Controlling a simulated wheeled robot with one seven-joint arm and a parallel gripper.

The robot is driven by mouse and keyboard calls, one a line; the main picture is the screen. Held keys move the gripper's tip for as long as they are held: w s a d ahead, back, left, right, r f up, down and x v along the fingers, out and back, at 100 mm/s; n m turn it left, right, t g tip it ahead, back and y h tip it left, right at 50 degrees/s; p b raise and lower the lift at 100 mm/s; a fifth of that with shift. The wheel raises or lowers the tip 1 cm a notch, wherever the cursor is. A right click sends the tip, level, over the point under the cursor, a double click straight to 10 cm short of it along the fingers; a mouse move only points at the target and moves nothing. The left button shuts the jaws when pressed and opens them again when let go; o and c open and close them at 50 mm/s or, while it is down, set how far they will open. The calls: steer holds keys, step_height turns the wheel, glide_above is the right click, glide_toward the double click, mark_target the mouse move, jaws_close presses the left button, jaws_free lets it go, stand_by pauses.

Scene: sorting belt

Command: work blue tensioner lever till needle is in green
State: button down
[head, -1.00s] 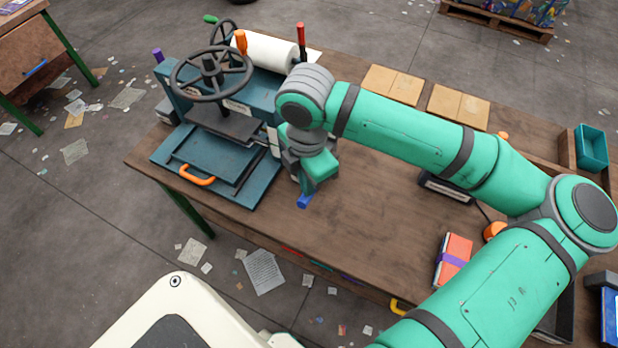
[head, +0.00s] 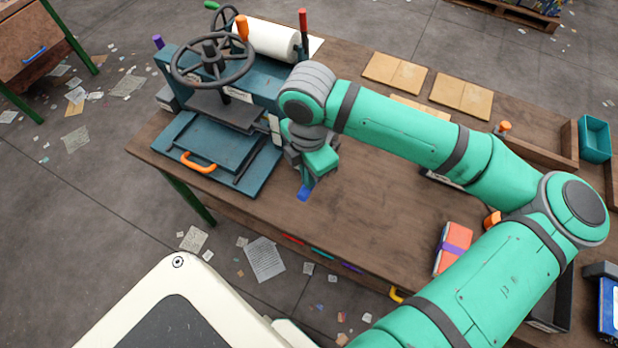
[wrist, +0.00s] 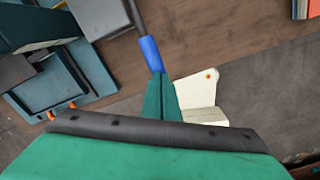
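The blue tensioner lever grip (head: 305,193) shows just below my gripper (head: 307,184) in the head view, over the worktable beside the press. In the wrist view the blue grip (wrist: 151,54) sits on a dark rod running up out of the top edge. My green gripper fingers (wrist: 161,76) are close together and meet the near end of the grip; they look shut on it, with the contact partly hidden. The lever's base is hidden by my arm in the head view. I make out no gauge, needle or green zone in either view.
The teal press (head: 262,88) with handwheels and an orange-handled plate (head: 198,168) stands left of my gripper. A white roll (head: 268,40) lies behind it. An orange book with a purple band (head: 453,248) lies at right. The table between is mostly clear.

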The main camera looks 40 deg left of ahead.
steer(key=shift+f, duration=1.25)
steer(key=shift+w+r, duration=0.1)
stand_by(0.5)
steer(key=shift+r, duration=0.25)
steer(key=shift+a+r, duration=0.1)
steer(key=shift+r, duration=4.45)
